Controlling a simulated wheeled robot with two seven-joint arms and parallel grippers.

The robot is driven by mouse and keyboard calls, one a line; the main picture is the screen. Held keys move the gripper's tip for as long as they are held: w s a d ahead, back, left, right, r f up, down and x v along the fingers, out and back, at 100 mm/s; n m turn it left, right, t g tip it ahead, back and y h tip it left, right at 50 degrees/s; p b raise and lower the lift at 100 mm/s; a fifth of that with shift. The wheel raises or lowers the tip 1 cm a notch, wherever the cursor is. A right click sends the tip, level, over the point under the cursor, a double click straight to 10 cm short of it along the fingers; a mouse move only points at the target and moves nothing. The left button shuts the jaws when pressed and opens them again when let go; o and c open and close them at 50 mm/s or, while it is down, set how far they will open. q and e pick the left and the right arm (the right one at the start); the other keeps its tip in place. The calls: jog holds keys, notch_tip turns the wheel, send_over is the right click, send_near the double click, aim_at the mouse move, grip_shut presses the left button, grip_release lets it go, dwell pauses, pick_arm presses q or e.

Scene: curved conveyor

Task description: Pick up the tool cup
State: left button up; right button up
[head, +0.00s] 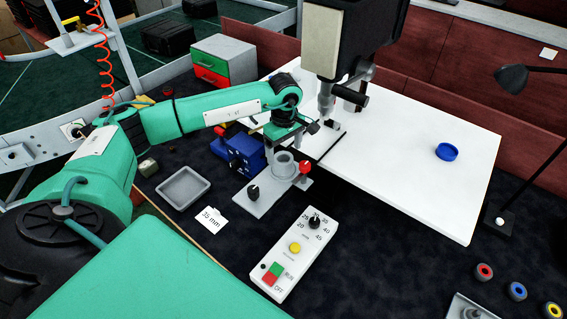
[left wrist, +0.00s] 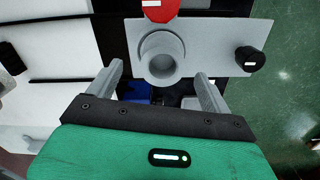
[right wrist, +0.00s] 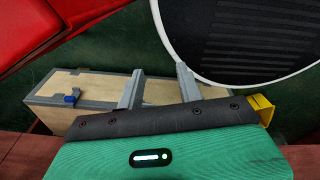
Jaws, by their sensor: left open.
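The tool cup appears to be the grey, round, open-topped cup (head: 283,162) on a flat grey plate (head: 262,196) in the head view. It stands upright between a red knob and a black knob. My left gripper (head: 287,142) is just behind and above the cup in the head view. In the left wrist view the cup (left wrist: 162,56) lies centred ahead of the open, empty fingers (left wrist: 160,72); I see no contact. My right gripper (right wrist: 158,78) shows only in the right wrist view, with fingers apart and nothing between them.
A machine head (head: 327,90) hangs above a white board (head: 420,170) near my left gripper. A blue box (head: 244,152), grey tray (head: 183,187), "35 mm" card (head: 211,219) and control box (head: 294,254) surround the plate. A wooden case (right wrist: 85,95) lies beyond my right gripper.

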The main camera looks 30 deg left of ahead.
aim_at(284, 159)
pick_arm(q)
jog(key=f+p, duration=0.1)
jog(key=f, duration=0.1)
jog(key=f+p, duration=0.1)
jog(key=shift+s+f+p, duration=0.2)
jog(key=shift+f+p, duration=0.1)
jog(key=shift+f, duration=0.5)
pick_arm(e)
jog(key=s+r, duration=0.2)
jog(key=r, duration=0.1)
jog(key=shift+d, duration=0.15)
jog(key=shift+w, duration=0.1)
pick_arm(q)
jog(key=c, duration=1.1)
jog(key=shift+c, duration=0.4)
pick_arm(e)
jog(key=shift+w+r, duration=0.1)
jog(key=shift+w, duration=0.15)
pick_arm(q)
jog(key=shift+r, duration=0.15)
